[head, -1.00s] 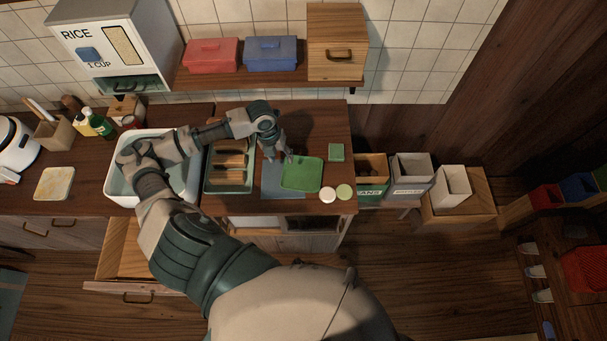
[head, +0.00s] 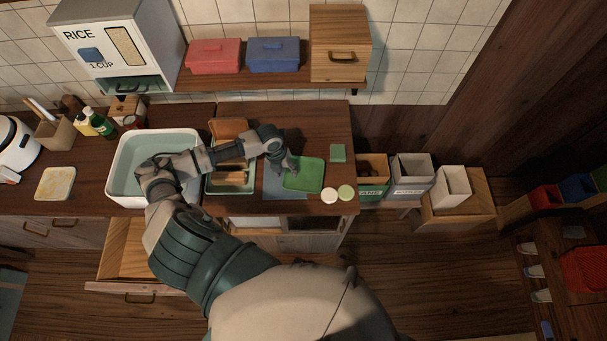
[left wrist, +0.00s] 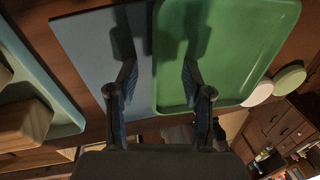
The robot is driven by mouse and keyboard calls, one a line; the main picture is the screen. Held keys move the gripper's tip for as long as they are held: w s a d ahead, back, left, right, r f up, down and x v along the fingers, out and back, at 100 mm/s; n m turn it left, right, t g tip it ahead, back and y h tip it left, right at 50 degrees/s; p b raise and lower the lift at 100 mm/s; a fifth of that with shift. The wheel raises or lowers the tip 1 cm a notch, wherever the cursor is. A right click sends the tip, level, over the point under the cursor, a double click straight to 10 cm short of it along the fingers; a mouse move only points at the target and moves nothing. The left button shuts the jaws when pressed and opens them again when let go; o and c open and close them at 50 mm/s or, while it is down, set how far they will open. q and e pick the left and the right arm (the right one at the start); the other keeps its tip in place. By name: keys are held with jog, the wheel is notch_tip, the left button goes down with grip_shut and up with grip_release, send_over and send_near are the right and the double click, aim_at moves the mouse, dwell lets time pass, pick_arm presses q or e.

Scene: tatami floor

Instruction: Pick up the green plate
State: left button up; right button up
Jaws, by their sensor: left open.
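The green plate (head: 308,176) is rectangular with a raised rim and lies flat on the wooden counter, partly over a blue-grey mat (head: 271,184). In the left wrist view the plate (left wrist: 245,45) fills the upper right and the mat (left wrist: 85,45) lies to its left. My left gripper (head: 288,169) is over the plate's left edge. In the wrist view the open gripper (left wrist: 157,78) has one finger over the mat and the other over the plate, with the rim between them. I cannot tell whether the fingers touch anything. My right gripper is out of view.
A green cutlery tray (head: 232,187) and a white sink basin (head: 118,170) are to the left. Two round lids (head: 329,194) and a small green block (head: 337,153) are close by on the right. A shelf (head: 270,86) with boxes hangs behind.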

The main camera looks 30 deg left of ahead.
pick_arm(q)
jog(key=shift+s+a, duration=0.1)
jog(key=shift+a, duration=0.15)
jog(key=c, duration=0.8)
jog(key=shift+d, duration=0.55)
jog(key=shift+s+f, duration=0.1)
jog(key=shift+a, duration=0.15)
